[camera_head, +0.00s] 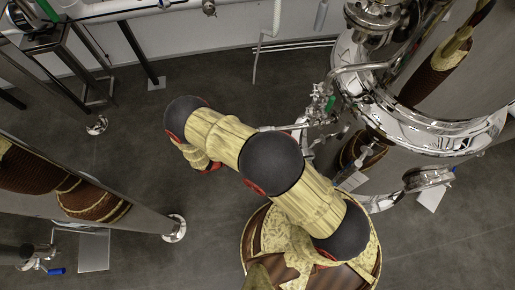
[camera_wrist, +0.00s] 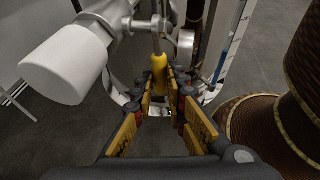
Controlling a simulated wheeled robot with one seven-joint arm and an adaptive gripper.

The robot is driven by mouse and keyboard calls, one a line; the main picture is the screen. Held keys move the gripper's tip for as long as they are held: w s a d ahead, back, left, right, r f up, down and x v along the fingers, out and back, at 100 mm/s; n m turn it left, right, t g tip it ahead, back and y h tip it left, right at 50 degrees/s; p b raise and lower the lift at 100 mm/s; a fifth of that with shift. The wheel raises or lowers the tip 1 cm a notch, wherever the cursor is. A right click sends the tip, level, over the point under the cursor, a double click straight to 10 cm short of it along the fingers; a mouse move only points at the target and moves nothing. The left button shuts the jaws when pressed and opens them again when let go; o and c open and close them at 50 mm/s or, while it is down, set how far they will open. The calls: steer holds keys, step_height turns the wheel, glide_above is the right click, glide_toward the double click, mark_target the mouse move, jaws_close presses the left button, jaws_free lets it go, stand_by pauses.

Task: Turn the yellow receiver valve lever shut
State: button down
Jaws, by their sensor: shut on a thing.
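The yellow lever (camera_wrist: 159,68) shows in the upper middle of the wrist view, below a steel stem and fitting. It points down the picture toward my gripper (camera_wrist: 160,92). The gripper's fingers are shut on the lower end of the lever, one finger on each side, and they hide that end. In the head view my arm reaches to the left from its column. I cannot make out the lever or the fingers there.
A white cylinder (camera_wrist: 65,65) and steel pipework stand close to the left of the lever in the wrist view. In the head view a large polished tank (camera_head: 430,130) with pipes stands at the right. Grey floor (camera_head: 130,150) is clear left of my arm.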

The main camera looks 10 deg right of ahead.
stand_by(0.3)
steer(key=c, duration=2.1)
jaws_free()
steer(key=shift+o, duration=0.2)
steer(key=v, duration=1.2)
steer(key=shift+f, duration=0.15)
